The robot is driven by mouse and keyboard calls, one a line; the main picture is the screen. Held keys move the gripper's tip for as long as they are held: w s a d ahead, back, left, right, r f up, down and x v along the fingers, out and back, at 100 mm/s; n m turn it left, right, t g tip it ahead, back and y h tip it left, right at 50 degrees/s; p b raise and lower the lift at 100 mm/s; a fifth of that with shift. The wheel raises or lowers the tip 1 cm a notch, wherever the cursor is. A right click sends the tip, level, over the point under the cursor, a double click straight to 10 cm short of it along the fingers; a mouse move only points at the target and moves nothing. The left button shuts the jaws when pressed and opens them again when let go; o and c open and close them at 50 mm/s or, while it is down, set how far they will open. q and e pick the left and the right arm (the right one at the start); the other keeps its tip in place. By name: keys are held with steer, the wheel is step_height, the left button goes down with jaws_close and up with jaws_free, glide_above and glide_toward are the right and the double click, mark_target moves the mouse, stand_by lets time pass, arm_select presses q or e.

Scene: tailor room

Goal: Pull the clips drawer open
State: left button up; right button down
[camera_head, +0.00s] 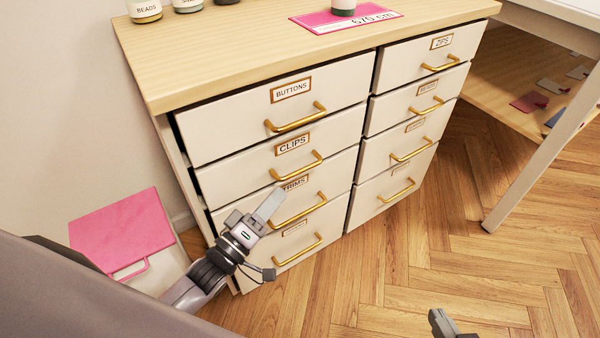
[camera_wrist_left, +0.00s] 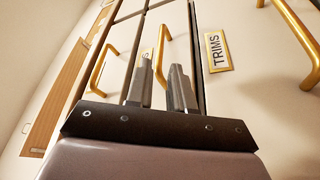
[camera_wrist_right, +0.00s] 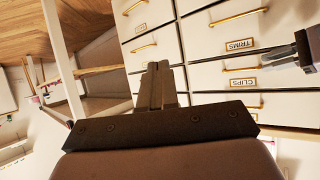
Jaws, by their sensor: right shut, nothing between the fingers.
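The clips drawer (camera_head: 254,169) is the second one down in the left column. It looks shut, roughly flush with its neighbours. Its label (camera_head: 293,143) and gold bar handle (camera_head: 298,168) show in the head view. The label also shows in the right wrist view (camera_wrist_right: 243,82). My left gripper (camera_head: 268,205) is in front of the trims drawer, below and left of the clips handle, and holds nothing. In the left wrist view its fingers (camera_wrist_left: 162,75) stand slightly apart. My right gripper (camera_head: 438,320) is low over the floor; its fingers (camera_wrist_right: 155,75) are shut and empty.
The buttons drawer (camera_head: 230,121) is above and the trims drawer (camera_head: 328,215) below, with similar handles. A pink mat (camera_head: 345,17) and jars (camera_head: 145,9) stand on the cabinet top. A pink-lidded box (camera_head: 122,228) is on the floor at left. The floor (camera_head: 430,255) at right is clear.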

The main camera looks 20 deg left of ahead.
mark_target(300, 169)
arm_select(q)
steer(key=b+x, duration=0.1)
steer(key=x, duration=0.8)
steer(key=shift+w+b, duration=0.1)
steer(key=shift+b, duration=0.2)
jaws_close()
